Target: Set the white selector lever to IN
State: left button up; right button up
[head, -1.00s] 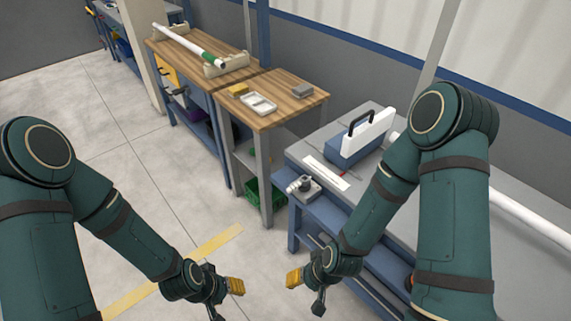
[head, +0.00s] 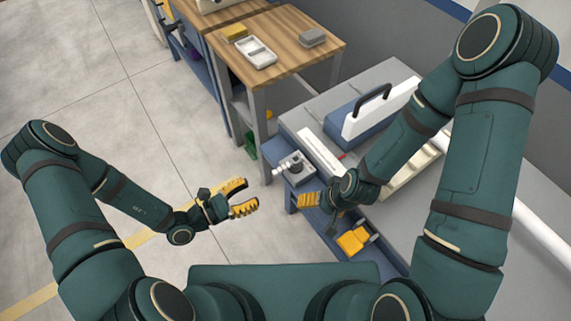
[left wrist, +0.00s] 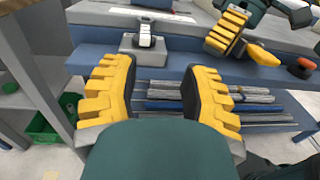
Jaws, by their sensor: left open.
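A white selector lever (head: 279,171) sits on a small grey block (head: 297,173) at the left front corner of the grey bench. The lever also shows above centre in the left wrist view (left wrist: 146,36); I cannot read any IN mark. My left gripper (head: 248,196) is open and empty, left of and nearer than the lever, apart from it. Its two yellow fingers frame the space below the lever in the left wrist view (left wrist: 164,75). My right gripper (head: 305,200) is close to the bench's front edge, right of the lever; its opening is unclear.
On the bench stand a blue and white case (head: 374,112) with a dark handle and a white strip (head: 321,152). A yellow item (head: 353,240) is near the front edge. A wooden table (head: 285,45) stands behind. Open floor lies left.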

aim_at(285, 166)
pick_arm(q)
jog(key=shift+n+t+y, duration=0.3)
jog(key=shift+n+t, duration=0.2)
jog(key=shift+t, duration=0.2)
jog(key=x, duration=0.9)
jog(key=w+b+x, duration=0.1)
jog(key=x, duration=0.3)
jog(key=shift+w+a, duration=0.15)
jog(key=shift+w, duration=0.05)
grip_shut()
